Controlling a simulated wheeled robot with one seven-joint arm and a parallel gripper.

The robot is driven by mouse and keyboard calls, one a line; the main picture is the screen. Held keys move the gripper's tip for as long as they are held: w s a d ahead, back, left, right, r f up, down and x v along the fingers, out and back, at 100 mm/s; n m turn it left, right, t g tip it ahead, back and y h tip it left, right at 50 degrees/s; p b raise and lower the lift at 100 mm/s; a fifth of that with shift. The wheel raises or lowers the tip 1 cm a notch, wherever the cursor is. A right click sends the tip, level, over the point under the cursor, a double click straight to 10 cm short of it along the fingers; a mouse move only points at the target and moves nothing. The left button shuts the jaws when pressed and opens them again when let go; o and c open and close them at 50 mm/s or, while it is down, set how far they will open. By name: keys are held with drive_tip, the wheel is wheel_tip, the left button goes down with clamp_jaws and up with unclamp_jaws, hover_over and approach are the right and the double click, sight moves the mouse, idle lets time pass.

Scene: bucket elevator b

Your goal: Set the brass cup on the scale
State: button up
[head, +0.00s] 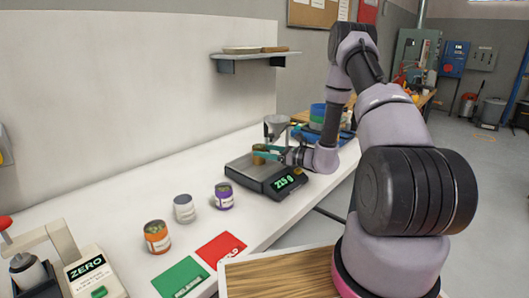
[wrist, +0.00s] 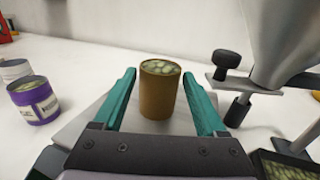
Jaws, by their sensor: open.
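The brass cup (wrist: 159,92) stands upright on the scale's light plate, filled with pale round pieces. In the head view the brass cup (head: 259,155) is partly hidden by a finger. The scale (head: 265,177) is dark, and its green display reads about 215 g. My gripper (wrist: 164,98) is open, with one teal finger on each side of the cup and visible gaps between the fingers and the cup. In the head view my gripper (head: 267,152) reaches in over the scale from the right.
A funnel on a stand (wrist: 250,70) is close to the right finger. A purple-labelled can (head: 224,196), a white can (head: 184,208) and an orange can (head: 157,237) stand left of the scale. Green (head: 181,278) and red (head: 221,249) cards lie in front. A ZERO device (head: 88,272) is at front left.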

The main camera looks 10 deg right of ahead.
drive_tip(key=v, duration=1.1)
drive_tip(key=shift+d+r, duration=0.1)
drive_tip(key=shift+d, duration=0.05)
drive_tip(key=shift+s+d+r, duration=0.1)
drive_tip(key=shift+s, duration=0.15)
drive_tip(key=s+a+r+n+g+h, duration=0.2)
drive_tip(key=s+a+r+n+g, duration=0.4)
drive_tip(key=r, duration=0.3)
drive_tip(key=s+a+r+n+g+h, duration=0.1)
drive_tip(key=s+a+r+n+g, duration=0.3)
drive_tip(key=s+r+n, duration=0.45)
drive_tip(key=s+d+r+n+t+h, duration=0.2)
drive_tip(key=s+r+n+t+h, duration=0.1)
drive_tip(key=s+r, duration=0.3)
drive_tip(key=s+d+r+n+t+h, duration=0.3)
drive_tip(key=s+r+h, duration=0.3)
drive_tip(key=r, duration=0.3)
drive_tip(key=shift+d+t+h, duration=0.2)
drive_tip(key=shift+t+h, duration=0.1)
drive_tip(key=shift+n, duration=0.25)
